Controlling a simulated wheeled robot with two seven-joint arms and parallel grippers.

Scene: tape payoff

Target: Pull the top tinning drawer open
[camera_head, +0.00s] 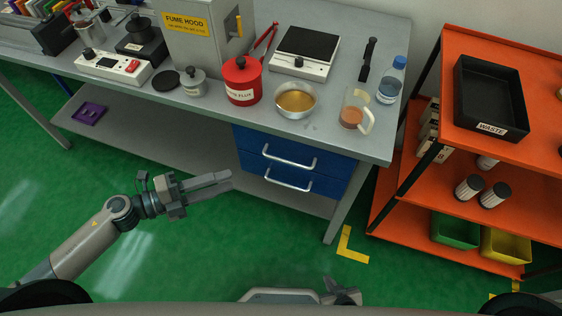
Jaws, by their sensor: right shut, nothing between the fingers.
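The blue drawer unit under the right part of the bench has two drawers. The top drawer (331,166) has a silver bar handle (289,163), and its front looks flush, so it appears shut. The lower drawer (326,186) has a similar handle (288,184). My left gripper (231,179) is to the left of the drawers and apart from both handles, its two fingers pointing right with a narrow gap between them. It is open and empty. My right gripper (342,293) is low at the bottom edge, partly cut off, shut and empty, well away from the drawers.
On the grey bench (330,120) stand a metal bowl (295,99), a glass mug (355,108), a bottle (391,80) and a red pot (242,82). An orange shelf rack (450,100) stands at right. The green floor before the drawers is clear.

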